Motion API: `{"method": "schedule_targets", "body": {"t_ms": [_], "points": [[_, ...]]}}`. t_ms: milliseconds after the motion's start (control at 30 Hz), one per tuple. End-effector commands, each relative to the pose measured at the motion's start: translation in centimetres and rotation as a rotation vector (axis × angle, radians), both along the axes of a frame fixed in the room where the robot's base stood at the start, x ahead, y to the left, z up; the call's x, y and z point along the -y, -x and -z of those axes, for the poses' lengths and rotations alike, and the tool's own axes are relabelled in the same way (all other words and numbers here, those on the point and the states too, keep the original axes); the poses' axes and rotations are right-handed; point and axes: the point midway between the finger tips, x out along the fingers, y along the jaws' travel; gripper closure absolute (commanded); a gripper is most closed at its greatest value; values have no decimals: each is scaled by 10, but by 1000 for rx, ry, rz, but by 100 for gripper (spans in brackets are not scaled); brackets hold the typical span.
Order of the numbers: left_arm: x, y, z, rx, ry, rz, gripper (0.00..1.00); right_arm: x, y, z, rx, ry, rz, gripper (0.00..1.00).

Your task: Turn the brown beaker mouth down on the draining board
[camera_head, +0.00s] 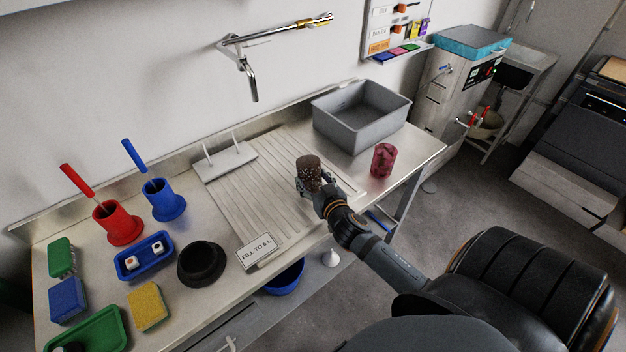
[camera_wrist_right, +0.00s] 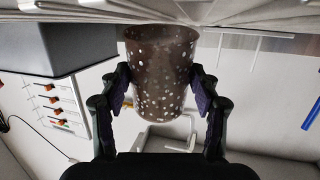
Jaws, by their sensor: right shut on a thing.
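The brown beaker (camera_head: 309,172), with pale specks, is at the right part of the grooved draining board (camera_head: 270,190). My right gripper (camera_head: 314,186) is shut on its side. In the right wrist view, which shows the room upside down, the beaker (camera_wrist_right: 160,72) sits between both fingers of the gripper (camera_wrist_right: 160,90). Its wider, rimmed end points to the board at the top of that picture, so it looks mouth down and roughly upright. Whether it touches the board I cannot tell. My left gripper is not in view.
A pink speckled beaker (camera_head: 383,160) stands to the right, near the counter edge. A grey basin (camera_head: 361,115) is behind. A peg rack (camera_head: 225,161) and a "FILL TO" sign (camera_head: 257,250) are by the board. Red (camera_head: 118,224) and blue (camera_head: 163,200) holders stand left.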

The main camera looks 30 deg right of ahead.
Motion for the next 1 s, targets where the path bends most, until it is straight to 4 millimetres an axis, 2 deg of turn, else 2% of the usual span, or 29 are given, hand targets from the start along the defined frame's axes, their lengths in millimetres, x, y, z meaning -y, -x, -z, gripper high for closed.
{"method": "schedule_targets", "body": {"t_ms": [167,200,367,667,767,867,1000], "points": [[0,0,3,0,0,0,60,0,0,3,0,0,0,73],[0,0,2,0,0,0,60,0,0,3,0,0,0,32],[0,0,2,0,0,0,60,0,0,2,0,0,0,11],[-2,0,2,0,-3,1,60,0,0,3,0,0,0,11],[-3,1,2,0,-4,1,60,-1,7,2,-2,1,0,11],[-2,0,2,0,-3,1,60,-4,24,-1,-5,4,-1,11],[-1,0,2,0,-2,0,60,-11,58,-9,-6,3,-3,11]]}}
